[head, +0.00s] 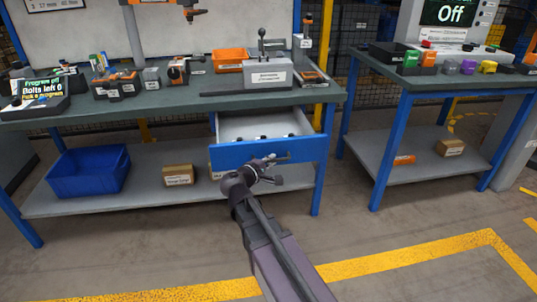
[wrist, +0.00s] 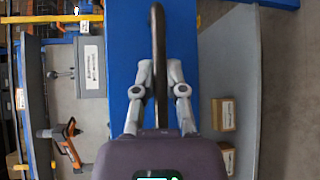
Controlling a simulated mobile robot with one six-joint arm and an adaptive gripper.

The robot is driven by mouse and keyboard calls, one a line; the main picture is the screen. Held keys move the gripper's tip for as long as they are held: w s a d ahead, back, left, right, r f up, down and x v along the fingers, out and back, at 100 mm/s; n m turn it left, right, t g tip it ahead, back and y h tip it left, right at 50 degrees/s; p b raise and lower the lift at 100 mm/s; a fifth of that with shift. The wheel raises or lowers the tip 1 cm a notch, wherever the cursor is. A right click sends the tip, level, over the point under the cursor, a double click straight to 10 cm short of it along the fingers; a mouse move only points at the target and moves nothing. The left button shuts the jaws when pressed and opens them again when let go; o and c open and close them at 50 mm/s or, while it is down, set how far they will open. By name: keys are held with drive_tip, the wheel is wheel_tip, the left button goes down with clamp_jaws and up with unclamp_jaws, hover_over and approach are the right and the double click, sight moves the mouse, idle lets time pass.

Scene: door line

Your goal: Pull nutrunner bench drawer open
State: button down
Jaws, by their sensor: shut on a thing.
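The nutrunner bench drawer has a blue front (head: 300,150) and stands partly out from under the bench top, with its pale interior (head: 255,125) showing. Several small dark items sit inside near the front. The blue front fills the middle of the wrist view (wrist: 124,50). A dark bar handle (wrist: 158,30) runs along it. My gripper (wrist: 159,68) has one finger on each side of the bar and is shut on it. In the head view my gripper (head: 275,159) is at the drawer front, and the handle is largely hidden there.
The bench top (head: 215,98) carries fixtures, an orange bin (head: 230,56) and a small display. A blue crate (head: 88,170) and a carton (head: 178,175) lie on the lower shelf. A second bench (head: 425,78) stands right. Floor in front is clear.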

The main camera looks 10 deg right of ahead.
drive_tip(key=shift+s, duration=0.35)
drive_tip(key=c, duration=0.7)
unclamp_jaws()
drive_tip(key=shift+w, duration=0.1)
